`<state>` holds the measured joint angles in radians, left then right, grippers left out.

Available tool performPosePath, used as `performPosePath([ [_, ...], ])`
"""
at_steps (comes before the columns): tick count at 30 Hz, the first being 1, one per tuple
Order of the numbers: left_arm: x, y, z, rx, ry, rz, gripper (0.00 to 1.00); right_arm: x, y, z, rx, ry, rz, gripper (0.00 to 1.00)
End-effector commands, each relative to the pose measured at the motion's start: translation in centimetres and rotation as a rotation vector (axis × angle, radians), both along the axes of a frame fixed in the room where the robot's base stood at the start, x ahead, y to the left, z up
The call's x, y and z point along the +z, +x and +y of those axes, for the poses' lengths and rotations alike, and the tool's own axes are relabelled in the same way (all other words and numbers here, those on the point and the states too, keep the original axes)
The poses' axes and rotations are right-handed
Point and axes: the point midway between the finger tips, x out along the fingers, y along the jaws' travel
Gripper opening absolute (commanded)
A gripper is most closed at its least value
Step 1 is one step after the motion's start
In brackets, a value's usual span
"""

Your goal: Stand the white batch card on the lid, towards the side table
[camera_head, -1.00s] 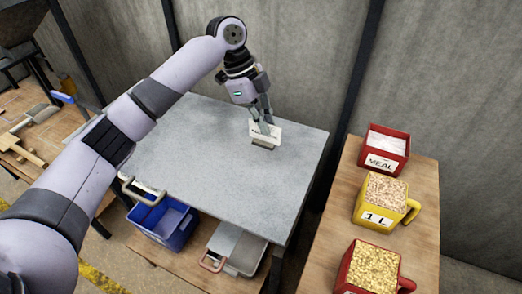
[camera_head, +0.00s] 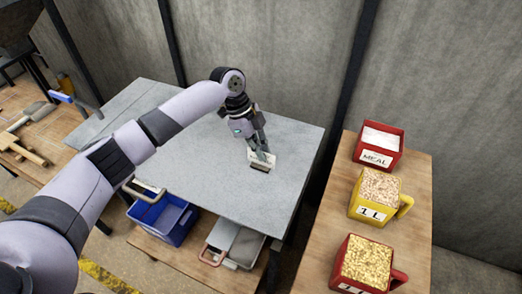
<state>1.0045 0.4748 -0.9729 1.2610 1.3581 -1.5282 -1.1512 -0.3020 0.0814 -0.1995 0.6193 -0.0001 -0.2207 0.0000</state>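The white batch card (camera_head: 257,157), with dark print and a darker base along its lower edge, is upright near the right part of the broad flat grey top (camera_head: 205,165), which I take to be the lid. My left gripper (camera_head: 261,150) points down at the card from above, its fingers closed on it and hiding part of it. I cannot tell whether the card's base touches the grey top or hangs just above it. My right gripper is not in view.
Right of the grey top, across a gap, a wooden side table (camera_head: 330,210) holds a red MEAL box (camera_head: 378,158), a yellow 1 L measure (camera_head: 372,212) and a red grain measure (camera_head: 345,272). A blue bin (camera_head: 165,222) sits below. The grey top around the card is clear.

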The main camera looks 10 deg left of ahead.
Motion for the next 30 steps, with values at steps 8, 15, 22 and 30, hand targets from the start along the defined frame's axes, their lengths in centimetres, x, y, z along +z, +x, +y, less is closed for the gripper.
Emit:
performPosePath([
  [8, -0.2, 0.0, 0.0, 0.0, 0.0, 0.001, 0.15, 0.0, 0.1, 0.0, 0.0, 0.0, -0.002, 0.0],
  [15, -0.1, 0.0, 0.0, 0.0, 0.0, 0.0, 0.25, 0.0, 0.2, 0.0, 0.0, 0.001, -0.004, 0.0],
  [22, 0.1, 0.0, 0.0, -0.001, 0.0, 0.0, 0.25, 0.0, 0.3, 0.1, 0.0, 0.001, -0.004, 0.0],
  [30, 3.3, 0.4, 1.4, 0.0, -0.001, -0.005, 0.25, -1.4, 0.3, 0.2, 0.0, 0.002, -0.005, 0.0],
])
